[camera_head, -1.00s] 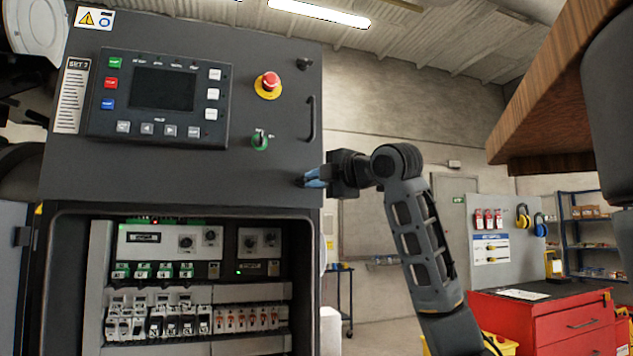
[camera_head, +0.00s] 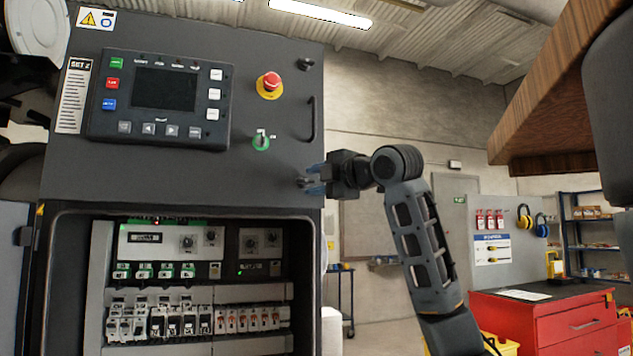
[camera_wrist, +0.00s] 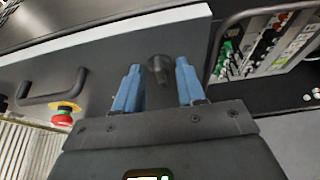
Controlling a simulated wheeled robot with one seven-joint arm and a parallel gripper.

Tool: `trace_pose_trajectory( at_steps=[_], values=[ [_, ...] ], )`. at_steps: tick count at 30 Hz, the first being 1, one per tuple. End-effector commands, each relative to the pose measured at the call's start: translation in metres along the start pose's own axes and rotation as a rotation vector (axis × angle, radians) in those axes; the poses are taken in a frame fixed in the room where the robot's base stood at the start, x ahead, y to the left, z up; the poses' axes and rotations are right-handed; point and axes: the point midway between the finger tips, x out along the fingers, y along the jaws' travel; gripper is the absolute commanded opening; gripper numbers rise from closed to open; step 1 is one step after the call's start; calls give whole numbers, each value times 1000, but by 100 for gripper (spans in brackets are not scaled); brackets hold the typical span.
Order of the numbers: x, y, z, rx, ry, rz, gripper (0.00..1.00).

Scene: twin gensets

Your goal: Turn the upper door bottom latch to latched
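The upper door bottom latch (camera_head: 303,182) is a small dark knob near the lower right corner of the dark upper door (camera_head: 250,185). In the wrist view the latch (camera_wrist: 158,68) stands between the two blue fingers of my gripper (camera_wrist: 158,82), with a gap visible on both sides. My gripper (camera_head: 316,180) is open, at the door's right edge in the head view. It grips nothing. The latch's exact turn angle is too small to tell.
The door also carries a display panel (camera_head: 160,100), a red emergency stop (camera_head: 270,85), a green key switch (camera_head: 261,140), a handle (camera_head: 312,120) and an upper latch (camera_head: 305,64). Below is an open electrical bay (camera_head: 190,270). A wooden-looking slab (camera_head: 545,110) hangs at upper right.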

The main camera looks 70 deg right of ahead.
Motion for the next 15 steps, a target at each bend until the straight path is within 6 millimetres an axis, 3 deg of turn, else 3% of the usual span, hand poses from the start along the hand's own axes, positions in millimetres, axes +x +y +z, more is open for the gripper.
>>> trace_pose_trajectory(
  at_steps=[5, 15],
  values=[
    [-12, 0, 0, 0, 0, 3, 39],
    [-64, 0, 0, 0, 0, 1, 39]
  ],
)
